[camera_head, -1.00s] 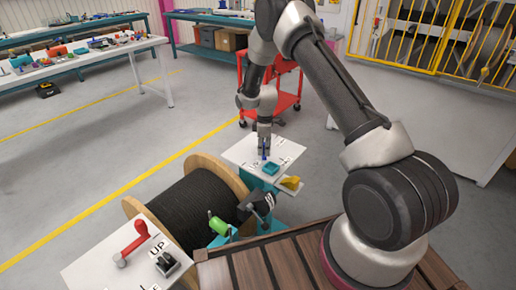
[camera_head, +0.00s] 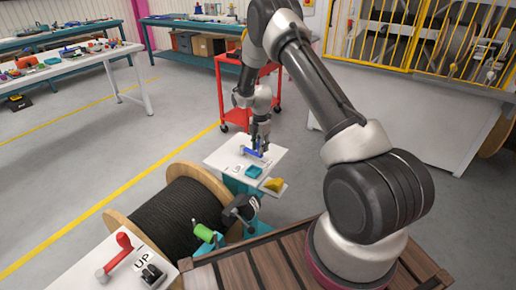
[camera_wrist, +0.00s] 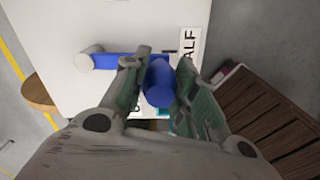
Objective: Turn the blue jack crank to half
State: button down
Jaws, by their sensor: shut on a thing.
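The blue jack crank (camera_head: 251,151) is on the white panel (camera_head: 226,149) in the head view. In the wrist view its blue arm (camera_wrist: 118,61) runs right from a pale round hub (camera_wrist: 90,58) to an upright blue handle (camera_wrist: 158,84). My gripper (camera_wrist: 160,85) is shut on that handle, one finger on each side; it also shows over the panel in the head view (camera_head: 260,145). A label ending in "ALF" (camera_wrist: 188,45) is just right of the handle. Other labels are partly hidden by my fingers.
A teal block (camera_head: 253,171) and a yellow piece (camera_head: 274,184) lie near the panel's front. A cable reel (camera_head: 180,215) stands left. A red crank (camera_head: 118,256) on another panel marked "UP" is at lower left. A red cart (camera_head: 240,95) stands behind.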

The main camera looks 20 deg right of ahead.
jog(key=shift+w+d, duration=0.15)
jog(key=shift+d, duration=0.05)
dwell(0.4)
jog(key=c, duration=1.1)
grip_release()
notch_tip(320, 180, up, 12)
jog(key=shift+r, duration=0.1)
